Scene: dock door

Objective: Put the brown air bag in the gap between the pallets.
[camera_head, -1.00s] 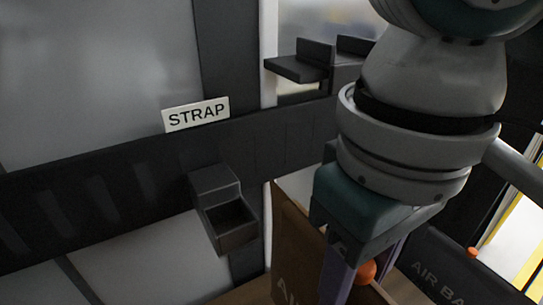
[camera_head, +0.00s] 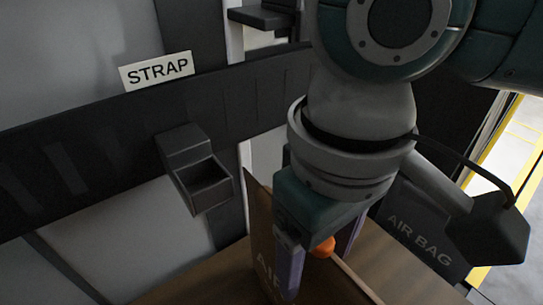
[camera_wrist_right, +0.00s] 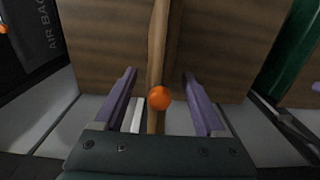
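The brown air bag (camera_head: 262,235) stands upright, lettering on its face and an orange knob (camera_head: 322,247) near its upper edge. In the right wrist view the bag (camera_wrist_right: 158,45) is an edge-on strip between two wooden surfaces; how deep it sits between them I cannot tell. My right gripper (camera_head: 316,260) has its purple fingers on either side of the bag. The right wrist view shows the fingers (camera_wrist_right: 160,75) wide apart, with space between each and the bag and the orange knob (camera_wrist_right: 159,98) between them. My left gripper is not in view.
A dark rail with a STRAP sign (camera_head: 156,71) and a small open holder (camera_head: 200,180) is at left. A dark AIR BAG panel (camera_head: 418,238) stands at right. Wooden surfaces (camera_wrist_right: 105,45) flank the bag. A yellow-marked floor (camera_head: 510,140) shows at far right.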

